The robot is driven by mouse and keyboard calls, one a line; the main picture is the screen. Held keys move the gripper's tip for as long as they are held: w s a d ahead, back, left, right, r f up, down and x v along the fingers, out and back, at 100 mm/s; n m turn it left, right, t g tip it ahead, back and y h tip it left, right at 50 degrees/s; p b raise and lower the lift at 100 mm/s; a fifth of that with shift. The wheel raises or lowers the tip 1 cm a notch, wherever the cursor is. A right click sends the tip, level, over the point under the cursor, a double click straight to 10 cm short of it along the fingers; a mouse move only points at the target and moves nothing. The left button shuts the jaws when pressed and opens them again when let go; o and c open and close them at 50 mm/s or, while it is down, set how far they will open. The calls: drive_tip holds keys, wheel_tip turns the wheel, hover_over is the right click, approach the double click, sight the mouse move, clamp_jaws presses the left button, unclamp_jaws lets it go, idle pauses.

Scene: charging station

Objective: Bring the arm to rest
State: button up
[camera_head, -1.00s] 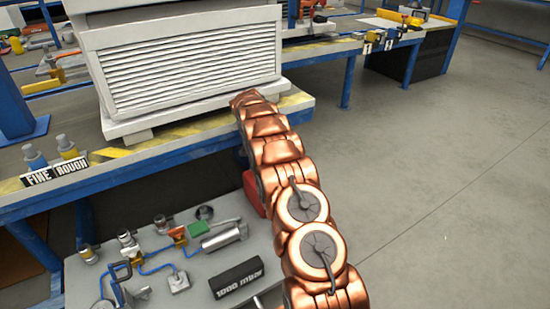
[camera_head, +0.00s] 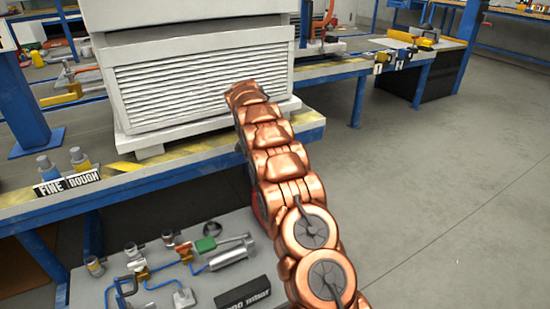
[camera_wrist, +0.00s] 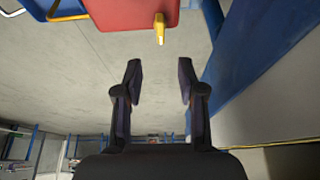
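My copper-coloured arm (camera_head: 285,185) reaches up from the lower right of the head view toward the front of the blue-framed bench. Its far end lies in front of the white louvred box, and my gripper is hidden there. In the wrist view my gripper (camera_wrist: 159,85) shows two dark fingers set well apart, with nothing between them. Beyond the fingertips, a red part (camera_wrist: 130,14) with a yellow piece (camera_wrist: 159,28) shows at the top of that view, apart from the fingers.
The white louvred box (camera_head: 205,82) stands on the bench (camera_head: 30,207). A lower panel (camera_head: 205,290) carries blue tubing, valves and a black pressure sign (camera_head: 243,297). A "FINE ROUGH" label (camera_head: 67,184) sits on the bench at left. Open grey floor (camera_head: 440,200) lies to the right.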

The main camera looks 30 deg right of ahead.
drive_tip(key=s+a+r+n+y+p, duration=0.1)
drive_tip(key=s+a+r+n+p, duration=0.2)
drive_tip(key=s+a+r+p, duration=0.55)
drive_tip(key=s+a+r+n+p, duration=0.25)
drive_tip(key=s+r+p, duration=0.3)
drive_tip(key=r, duration=0.85)
drive_tip(key=s+a+r+n+y+p, duration=0.1)
drive_tip(key=s+a+r+n+p, duration=0.4)
drive_tip(key=r+p, duration=0.45)
drive_tip(key=s+a+r+n+p, duration=0.2)
drive_tip(key=s+a+r+p, duration=0.2)
drive_tip(key=s, duration=0.7)
drive_tip(key=s+a+r+n+g+y+p, duration=0.1)
drive_tip(key=s+a+r+n+p, duration=0.2)
drive_tip(key=s+r+p, duration=0.6)
drive_tip(key=s+a+r+n+y+p, duration=0.1)
drive_tip(key=s+a+r+n+p, duration=0.2)
drive_tip(key=s, duration=0.9)
wheel_tip(320, 180, up, 4)
drive_tip(key=a+p, duration=0.2)
drive_tip(key=p, duration=0.2)
drive_tip(key=shift+s+a, duration=0.2)
drive_tip(key=shift+s, duration=0.1)
